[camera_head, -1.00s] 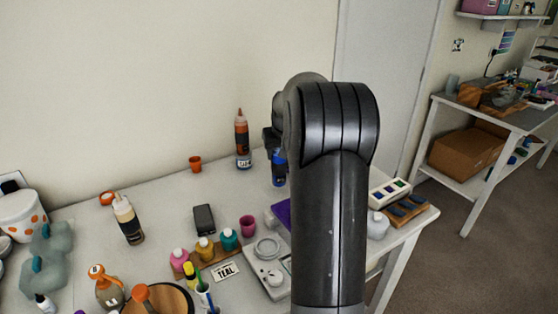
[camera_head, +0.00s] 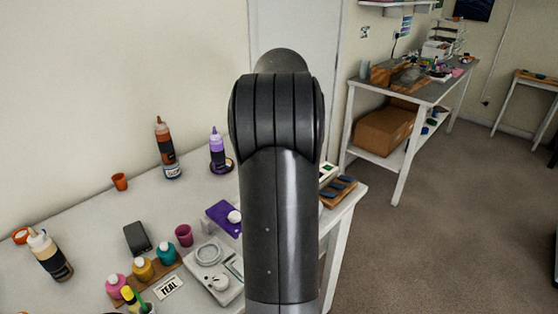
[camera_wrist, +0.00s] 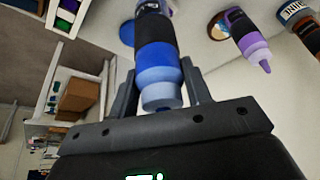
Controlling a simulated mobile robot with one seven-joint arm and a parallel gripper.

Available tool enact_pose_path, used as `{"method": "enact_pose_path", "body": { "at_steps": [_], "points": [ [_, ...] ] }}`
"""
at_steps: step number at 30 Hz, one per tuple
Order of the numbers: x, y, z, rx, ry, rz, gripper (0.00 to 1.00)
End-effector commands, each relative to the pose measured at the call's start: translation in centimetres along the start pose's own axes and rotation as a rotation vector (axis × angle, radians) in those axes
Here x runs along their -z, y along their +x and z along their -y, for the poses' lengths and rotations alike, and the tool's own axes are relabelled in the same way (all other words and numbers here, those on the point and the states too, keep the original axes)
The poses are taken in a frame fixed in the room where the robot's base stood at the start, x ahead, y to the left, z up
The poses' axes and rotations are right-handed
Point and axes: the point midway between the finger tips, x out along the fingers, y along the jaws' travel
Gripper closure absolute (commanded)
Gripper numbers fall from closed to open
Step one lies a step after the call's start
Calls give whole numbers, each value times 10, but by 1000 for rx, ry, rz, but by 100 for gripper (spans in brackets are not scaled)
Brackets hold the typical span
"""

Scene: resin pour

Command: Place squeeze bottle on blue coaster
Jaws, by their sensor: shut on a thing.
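The blue squeeze bottle (camera_wrist: 155,60) has a black band and a light blue cap. In the wrist view my gripper (camera_wrist: 158,78) is shut on it near the cap end, with one finger on each side. In the head view my arm hides the gripper, the bottle and that coaster.

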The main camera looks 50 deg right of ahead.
Motion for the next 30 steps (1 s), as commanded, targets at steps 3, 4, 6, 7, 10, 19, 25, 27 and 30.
{"method": "enact_pose_path", "body": {
  "at_steps": [3,4,6,7,10,19,25,27,30],
  "points": [
    [7,-2,-60,-57,135,-2,99],
    [8,-2,-74,-72,166,-3,99],
    [9,-5,-103,-103,230,-4,99],
    [9,-7,-114,-116,255,-6,99],
    [9,-11,-141,-149,318,-9,99],
    [19,6,-148,-180,371,-11,99],
    [39,45,-116,-180,370,-11,99],
    [46,58,-106,-181,369,-11,99],
    [53,72,-95,-181,370,-11,99]
  ]
}}
